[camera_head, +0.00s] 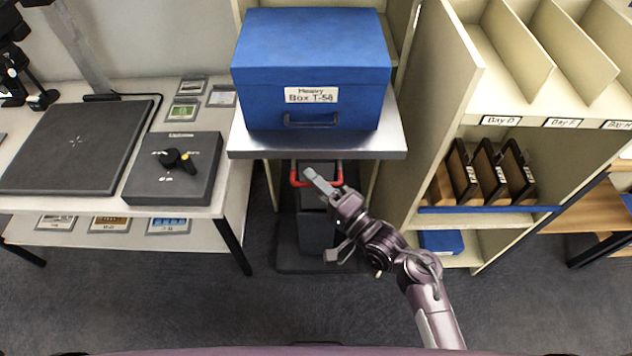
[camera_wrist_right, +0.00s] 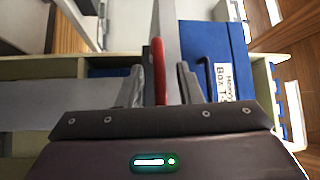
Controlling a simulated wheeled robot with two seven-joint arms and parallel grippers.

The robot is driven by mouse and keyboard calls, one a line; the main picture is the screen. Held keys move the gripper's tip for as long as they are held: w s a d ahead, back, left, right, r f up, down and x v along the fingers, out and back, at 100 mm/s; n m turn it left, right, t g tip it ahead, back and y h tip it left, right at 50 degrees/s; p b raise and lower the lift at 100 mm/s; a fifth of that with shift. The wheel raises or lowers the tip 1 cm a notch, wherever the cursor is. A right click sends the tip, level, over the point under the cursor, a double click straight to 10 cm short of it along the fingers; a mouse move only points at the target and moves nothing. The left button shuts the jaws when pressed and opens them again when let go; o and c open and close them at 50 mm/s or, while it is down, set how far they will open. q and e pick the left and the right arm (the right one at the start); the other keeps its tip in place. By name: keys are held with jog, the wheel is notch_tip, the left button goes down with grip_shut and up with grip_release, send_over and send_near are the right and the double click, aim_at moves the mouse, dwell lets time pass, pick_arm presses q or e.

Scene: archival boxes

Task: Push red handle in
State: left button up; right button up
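The red handle (camera_head: 295,181) is a U-shaped bar on the dark upright unit (camera_head: 315,232) under the metal shelf. My right gripper (camera_head: 313,178) reaches to it from the lower right and covers part of the bar. In the right wrist view the red handle (camera_wrist_right: 158,70) stands between the two grey fingers of the right gripper (camera_wrist_right: 160,85). It is close to the left finger, with a gap to the right finger, so the gripper looks open around it. Whether the left finger touches it cannot be told. My left gripper is not in view.
A blue box labelled Heavy Box T-54 (camera_head: 312,70) sits on the metal shelf (camera_head: 320,145) above the handle. A table with a control box (camera_head: 172,188) stands left. A cream shelf unit (camera_head: 440,105) stands close on the right. The floor (camera_head: 180,305) in front is clear.

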grip_shut()
jog(key=shift+w+d, duration=0.1)
jog(key=shift+w, duration=1.15)
jog(key=shift+c, duration=1.7)
grip_release()
jog(key=o, duration=0.3)
jog(key=shift+w, duration=0.1)
jog(key=shift+o, duration=0.2)
jog(key=v, duration=0.7)
jog(key=shift+s+d, duration=0.2)
jog(key=shift+s, duration=0.15)
